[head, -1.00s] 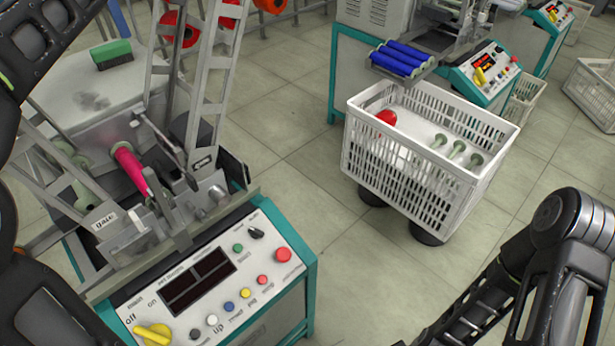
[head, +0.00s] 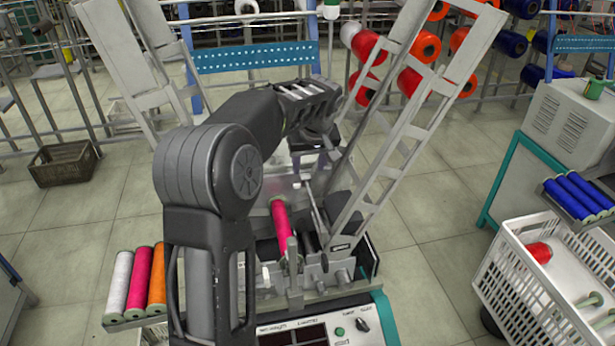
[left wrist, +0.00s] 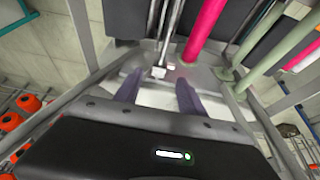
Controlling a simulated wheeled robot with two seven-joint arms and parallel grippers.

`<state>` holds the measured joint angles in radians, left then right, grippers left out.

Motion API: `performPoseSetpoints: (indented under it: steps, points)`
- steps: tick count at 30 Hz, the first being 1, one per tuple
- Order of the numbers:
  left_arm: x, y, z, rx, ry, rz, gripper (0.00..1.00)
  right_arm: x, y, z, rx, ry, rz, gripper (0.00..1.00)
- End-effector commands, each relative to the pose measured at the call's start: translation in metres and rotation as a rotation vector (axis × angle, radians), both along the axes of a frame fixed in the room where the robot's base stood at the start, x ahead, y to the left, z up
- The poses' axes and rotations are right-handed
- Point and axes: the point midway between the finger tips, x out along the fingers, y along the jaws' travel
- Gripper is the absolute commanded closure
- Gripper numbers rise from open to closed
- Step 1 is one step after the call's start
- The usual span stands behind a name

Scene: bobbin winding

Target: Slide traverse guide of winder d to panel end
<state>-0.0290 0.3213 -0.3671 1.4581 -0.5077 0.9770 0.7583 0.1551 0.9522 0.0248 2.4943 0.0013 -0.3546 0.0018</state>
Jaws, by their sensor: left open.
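The winder (head: 345,298) stands at the bottom centre of the head view, with a pink bobbin (head: 281,222) lying in it. A slim metal rod (head: 318,208) runs beside the bobbin. In the left wrist view, a small silver block (left wrist: 158,72) on a rod looks like the traverse guide; the pink bobbin (left wrist: 204,30) is to its right. My left gripper (left wrist: 160,80) is open, its two fingers on either side of the block's near end; I cannot tell whether they touch it. In the head view my own arm hides part of the winder. My right gripper is out of view.
Slanted grey frame rails (head: 400,135) rise close to my left gripper. A shelf with white, pink and orange bobbins (head: 138,282) is at the lower left. A white crate (head: 520,290) and blue bobbins (head: 578,195) are at the right. Open floor (head: 430,215) lies between.

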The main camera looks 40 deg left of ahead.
Motion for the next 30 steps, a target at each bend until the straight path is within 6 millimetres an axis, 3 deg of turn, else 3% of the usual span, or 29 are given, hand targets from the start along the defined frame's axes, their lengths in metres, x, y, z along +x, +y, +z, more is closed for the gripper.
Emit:
performPoseSetpoints:
  steps: [14,24,30]
  points:
    - [0.015,0.019,-0.059,-0.001,0.001,0.000,0.53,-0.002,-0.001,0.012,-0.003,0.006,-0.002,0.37]
    - [0.016,0.020,-0.063,0.000,-0.002,-0.001,0.54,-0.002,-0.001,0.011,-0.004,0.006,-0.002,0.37]
    - [0.016,0.020,-0.063,0.000,-0.002,-0.001,0.70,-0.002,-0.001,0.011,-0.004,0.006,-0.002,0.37]
